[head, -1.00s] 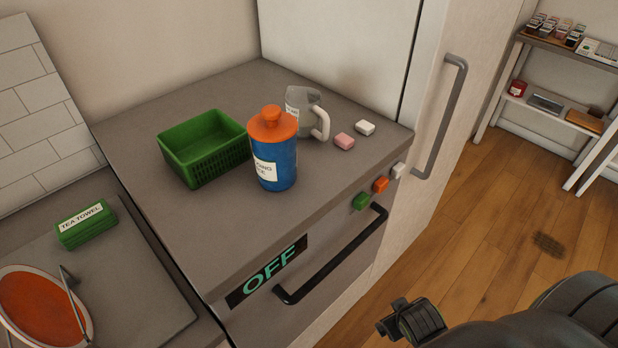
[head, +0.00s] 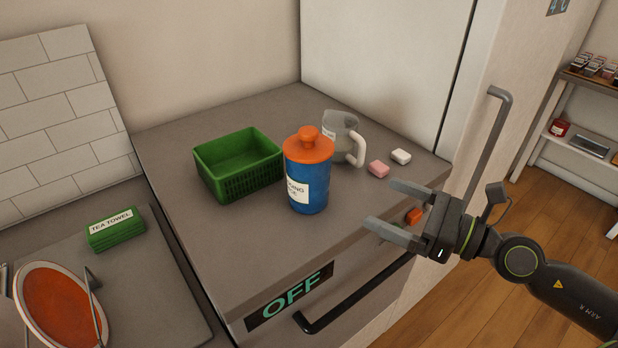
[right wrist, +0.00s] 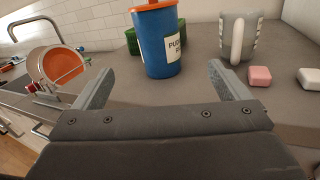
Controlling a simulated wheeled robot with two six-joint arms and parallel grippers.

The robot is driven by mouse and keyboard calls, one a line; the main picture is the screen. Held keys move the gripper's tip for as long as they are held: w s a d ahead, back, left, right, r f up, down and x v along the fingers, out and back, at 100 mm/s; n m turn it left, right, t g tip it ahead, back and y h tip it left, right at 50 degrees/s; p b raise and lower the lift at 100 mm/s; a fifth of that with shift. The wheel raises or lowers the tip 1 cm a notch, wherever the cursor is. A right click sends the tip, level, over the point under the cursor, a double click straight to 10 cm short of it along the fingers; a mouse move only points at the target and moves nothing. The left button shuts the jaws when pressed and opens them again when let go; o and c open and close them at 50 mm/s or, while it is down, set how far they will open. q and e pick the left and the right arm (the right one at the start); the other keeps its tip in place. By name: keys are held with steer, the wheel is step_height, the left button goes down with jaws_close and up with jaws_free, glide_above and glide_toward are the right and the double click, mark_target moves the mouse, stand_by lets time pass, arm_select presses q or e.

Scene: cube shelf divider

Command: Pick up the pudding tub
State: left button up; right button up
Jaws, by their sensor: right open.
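The pudding tub (head: 306,184) is a blue cylinder with an orange lid and a white label, partly readable. It stands upright on the grey counter top, in front of a grey mug and right of a green basket. My right gripper (head: 384,208) is open and empty, to the right of the tub and near the counter's front edge. In the right wrist view the tub (right wrist: 157,45) stands ahead, between and beyond the two fingertips, apart from both. Its lid is mostly cut off there. My left gripper is not in view.
The green basket (head: 209,177), the mug (head: 336,140), a pink block (head: 378,169) and a white block (head: 401,157) stand near the tub. A tea towel (head: 116,232) and an orange plate (head: 62,305) are at the left. A fridge handle (head: 484,145) rises at the right.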

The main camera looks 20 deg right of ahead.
mark_target(302, 128)
steer(key=shift+n, duration=0.4)
steer(key=p+x, duration=0.1)
steer(key=x, duration=0.3)
steer(key=p+x, duration=0.2)
steer(key=x, duration=0.2)
steer(key=p+x, duration=0.1)
steer(key=x, duration=0.3)
steer(key=shift+s+a+f, duration=0.1)
steer(key=shift+a+f, duration=0.2)
steer(key=shift+w+a+r+p, duration=0.1)
steer(key=shift+w+a+p, duration=0.15)
steer(key=shift+p, duration=0.2)
steer(key=shift+p+x, duration=0.85)
steer(key=shift+x, duration=1.5)
steer(key=shift+d, duration=0.15)
steer(key=shift+c, duration=0.4)
steer(key=c, duration=1.3)
step_height(302, 128, up, 10)
